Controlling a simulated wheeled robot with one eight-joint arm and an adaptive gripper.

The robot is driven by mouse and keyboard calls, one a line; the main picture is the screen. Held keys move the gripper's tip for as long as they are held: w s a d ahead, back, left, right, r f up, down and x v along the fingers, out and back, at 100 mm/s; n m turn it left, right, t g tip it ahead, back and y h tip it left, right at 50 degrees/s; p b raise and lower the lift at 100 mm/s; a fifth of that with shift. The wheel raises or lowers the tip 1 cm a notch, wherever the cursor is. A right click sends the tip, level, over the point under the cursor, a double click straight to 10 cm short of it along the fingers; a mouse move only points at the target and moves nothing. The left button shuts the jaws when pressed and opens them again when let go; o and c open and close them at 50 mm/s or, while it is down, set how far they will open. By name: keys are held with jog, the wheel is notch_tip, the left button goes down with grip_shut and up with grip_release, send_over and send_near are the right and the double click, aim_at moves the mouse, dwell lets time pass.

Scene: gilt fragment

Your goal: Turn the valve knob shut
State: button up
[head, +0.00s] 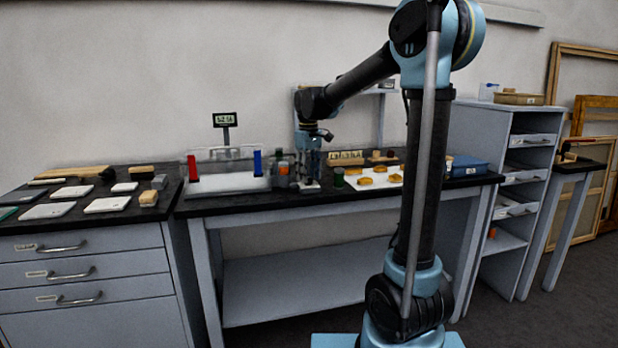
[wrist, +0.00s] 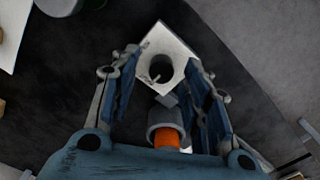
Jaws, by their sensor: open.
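My gripper (wrist: 163,64) is open, with its two fingers apart. In the head view it points down at the workbench (head: 345,197), right of a clear tank. Between the fingers in the wrist view is a grey cylindrical fitting (wrist: 165,115) with an orange part (wrist: 168,138) at its near end. Beyond it is a white square plate (wrist: 157,42) with a dark round opening and a small metal piece. I cannot tell for certain which part is the valve knob, or whether a finger touches the fitting. In the head view my gripper hides much of this spot.
The clear tank (head: 228,182) has a red bar (head: 192,168) and a blue bar (head: 257,163). A display (head: 225,120) stands behind it. A dark green jar (head: 338,177) and a white sheet with yellow pieces (head: 380,178) lie right of my gripper; a blue bin (head: 468,167) stands farther right.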

notch_tip(320, 180, up, 11)
dwell(0.4)
jog(key=s+d+f+m+t, duration=0.1)
jog(key=s+d+f+m, duration=0.1)
jog(key=s+d+f, duration=0.5)
jog(key=s+d+f+m, duration=0.3)
jog(key=s+d, duration=0.5)
jog(key=s, duration=0.2)
jog(key=s+d+f+m, duration=0.1)
jog(key=s+d+f, duration=0.2)
jog(key=s+f, duration=0.4)
jog(key=s+d+f+m+t, duration=0.1)
jog(key=s+d+f+m, duration=0.1)
jog(key=s+f, duration=0.6)
notch_tip(320, 180, down, 3)
jog(key=shift+d+r+m, duration=0.2)
jog(key=shift+d+m, duration=0.1)
jog(key=shift+d, duration=0.45)
